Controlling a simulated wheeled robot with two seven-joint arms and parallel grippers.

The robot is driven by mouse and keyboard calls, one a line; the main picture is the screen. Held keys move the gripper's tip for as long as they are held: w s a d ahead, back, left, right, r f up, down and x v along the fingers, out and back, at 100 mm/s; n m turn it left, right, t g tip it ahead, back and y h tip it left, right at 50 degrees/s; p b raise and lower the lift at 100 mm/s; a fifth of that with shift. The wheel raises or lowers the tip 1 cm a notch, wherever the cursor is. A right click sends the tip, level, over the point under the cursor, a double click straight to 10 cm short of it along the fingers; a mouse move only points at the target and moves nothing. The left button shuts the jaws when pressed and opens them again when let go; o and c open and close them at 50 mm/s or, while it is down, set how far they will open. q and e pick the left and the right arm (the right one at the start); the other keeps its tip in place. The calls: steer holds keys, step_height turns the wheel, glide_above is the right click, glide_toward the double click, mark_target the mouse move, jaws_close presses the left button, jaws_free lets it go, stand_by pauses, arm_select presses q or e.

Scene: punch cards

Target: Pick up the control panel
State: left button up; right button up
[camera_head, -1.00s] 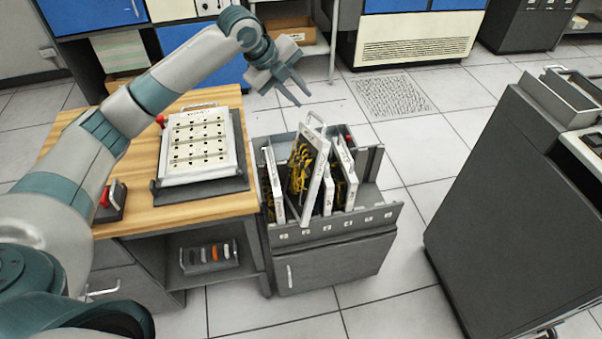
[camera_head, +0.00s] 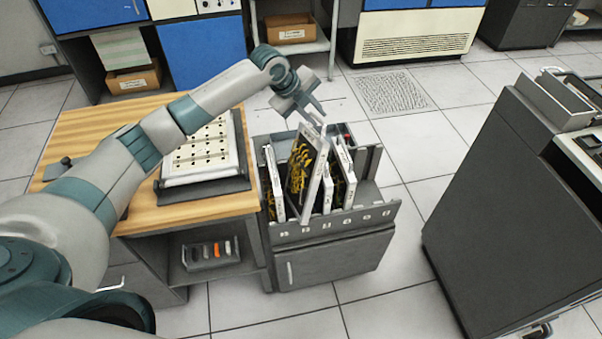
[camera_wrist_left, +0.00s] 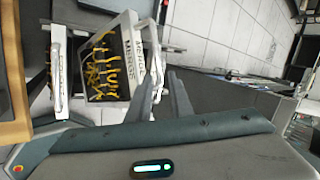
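Several white-framed control panels with yellow wiring stand in a grey wheeled rack. One panel (camera_head: 307,172) stands higher than the others and leans, with a handle on its top edge. In the left wrist view this panel (camera_wrist_left: 108,68) is left of the fingers. My left gripper (camera_head: 311,110) is over the rack, close to the raised panel's top. Whether a finger touches the panel or handle, I cannot tell. My right gripper is not in view.
The grey rack (camera_head: 335,215) stands beside a wooden-topped desk (camera_head: 195,211), which holds a white board on a dark tray (camera_head: 203,191). A large dark cabinet (camera_head: 500,200) stands to the right. Tiled floor between rack and cabinet is clear.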

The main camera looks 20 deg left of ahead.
mark_target(321, 122)
arm_select(q)
steer(key=shift+w+d+f+p, duration=0.1)
steer(key=shift+d+f+p, duration=0.1)
steer(key=shift+f+p, duration=0.1)
steer(key=p+x, duration=0.1)
steer(key=x, duration=0.2)
steer(key=shift+w+d+f+p, duration=0.1)
steer(key=shift+d+f+p, duration=0.1)
steer(key=shift+f+p, duration=0.2)
steer(key=shift+w+f, duration=0.15)
steer(key=shift+f, duration=0.15)
jaws_close()
stand_by(1.0)
